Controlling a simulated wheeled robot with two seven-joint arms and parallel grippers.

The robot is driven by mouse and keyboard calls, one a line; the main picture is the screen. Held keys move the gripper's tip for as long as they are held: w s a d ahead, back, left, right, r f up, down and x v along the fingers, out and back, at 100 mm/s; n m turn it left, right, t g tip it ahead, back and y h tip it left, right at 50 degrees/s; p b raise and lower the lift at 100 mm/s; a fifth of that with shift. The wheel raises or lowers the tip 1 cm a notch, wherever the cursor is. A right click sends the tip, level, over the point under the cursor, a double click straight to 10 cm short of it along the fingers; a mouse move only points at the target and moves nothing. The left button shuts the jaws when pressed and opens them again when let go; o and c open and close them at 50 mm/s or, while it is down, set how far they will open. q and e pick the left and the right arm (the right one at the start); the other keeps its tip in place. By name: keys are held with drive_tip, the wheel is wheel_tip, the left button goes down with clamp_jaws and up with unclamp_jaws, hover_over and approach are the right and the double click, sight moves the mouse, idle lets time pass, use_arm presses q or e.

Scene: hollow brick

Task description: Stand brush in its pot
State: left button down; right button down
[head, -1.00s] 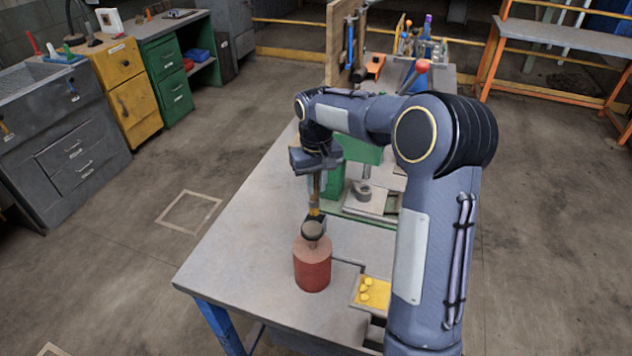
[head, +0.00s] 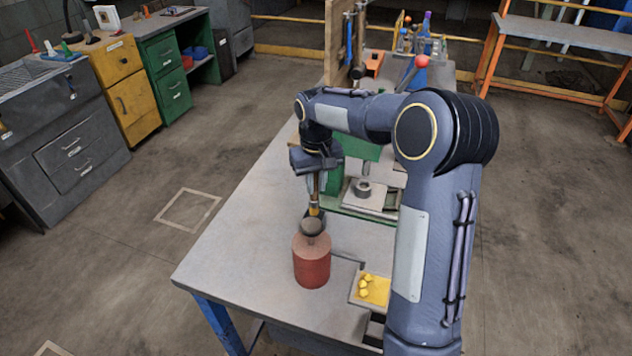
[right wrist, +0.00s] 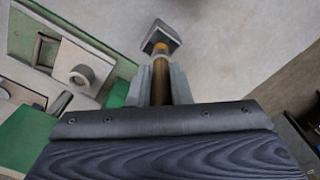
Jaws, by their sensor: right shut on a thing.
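My right gripper (right wrist: 160,82) is shut on the upright brush. Its brown handle (right wrist: 161,68) lies between the fingers, with the dark, square-ended brush head (right wrist: 162,38) beyond them. In the head view the brush (head: 314,208) hangs just behind a red can (head: 312,266), which has a short neck and a dark round top. This can may be the pot, but I cannot be sure. The brush's lower end is partly hidden by the can's top, and I cannot tell whether they touch. My left gripper is not in view.
A yellow tray (head: 379,291) with small yellow pieces lies right of the can. A green machine (head: 360,150) with a grey ring (head: 363,188) on its plate stands behind, partly hidden by my arm. The left half of the table (head: 240,240) is clear.

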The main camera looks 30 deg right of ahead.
sight(316, 201)
drive_tip(key=shift+f+b, duration=2.45)
drive_tip(key=shift+f, duration=1.3)
idle(0.9)
drive_tip(key=c, duration=1.3)
unclamp_jaws()
drive_tip(key=shift+o, duration=0.2)
drive_tip(key=shift+r, duration=0.15)
wheel_tip(316, 201, up, 7)
drive_tip(key=shift+r, duration=0.35)
drive_tip(key=shift+s, duration=0.1)
